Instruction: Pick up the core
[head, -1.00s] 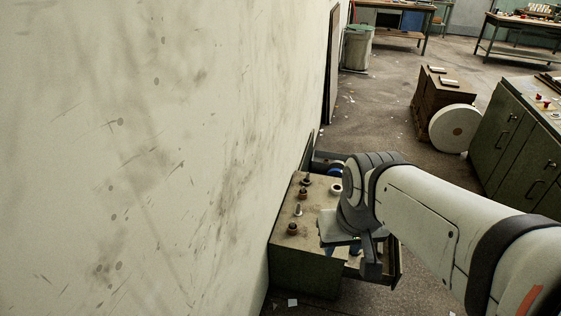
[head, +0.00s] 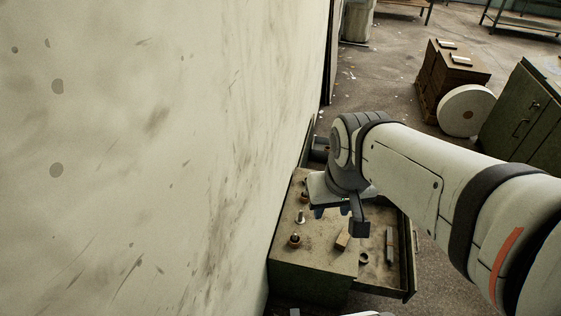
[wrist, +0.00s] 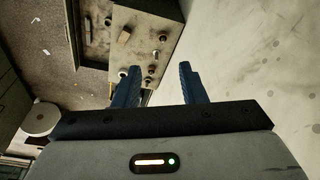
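My gripper (wrist: 158,68) is open, its two blue fingers spread with nothing gripped between them. In the head view my gripper (head: 332,212) is over the far part of a low green cabinet's top (head: 318,258). A pale ring-shaped piece (wrist: 122,74), possibly the core, shows beside the left fingertip in the wrist view; my gripper or arm seems to hide it in the head view. Several small dark-based pegs stand on the top, among them one near the front (head: 294,241) and a pale-tipped one (head: 300,217).
A wooden block (head: 342,241) lies on the cabinet top. An open drawer (head: 410,270) holds a dark ring (head: 364,258) and a grey bar (head: 390,243). A stained wall (head: 180,150) runs close along the left. A large white roll (head: 467,111) stands on the floor beyond.

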